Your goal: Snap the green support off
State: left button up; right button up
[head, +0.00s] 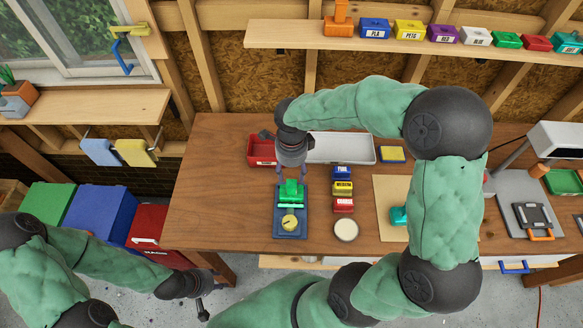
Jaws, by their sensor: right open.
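A bright green piece (291,190), which looks like the green support, stands on a dark blue plate (278,232) on the workbench. A lighter green strip crosses the plate just in front of it, and a round yellow part (290,223) sits nearer the front edge. I cannot tell how the green parts join. My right gripper (291,177) points down with its fingers apart, just above and behind the green piece; contact is not clear. My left gripper (203,309) hangs low at the left, in front of the bench and away from the plate; its jaws are too small to read.
A red bin (262,149) and a white tray (342,148) stand behind the plate. Small labelled blocks (343,188) and a round pale lid (346,230) lie to its right. A teal part (399,216) rests on a tan board (388,190). The bench's left side (215,190) is clear.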

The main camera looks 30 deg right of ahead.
aim_at(291, 183)
notch_tip(291, 183, down, 10)
jog(key=b, duration=0.5)
jog(key=shift+c, duration=0.3)
grip_shut()
jog(key=shift+o, duration=0.3)
grip_release()
jog(key=shift+r, duration=0.1)
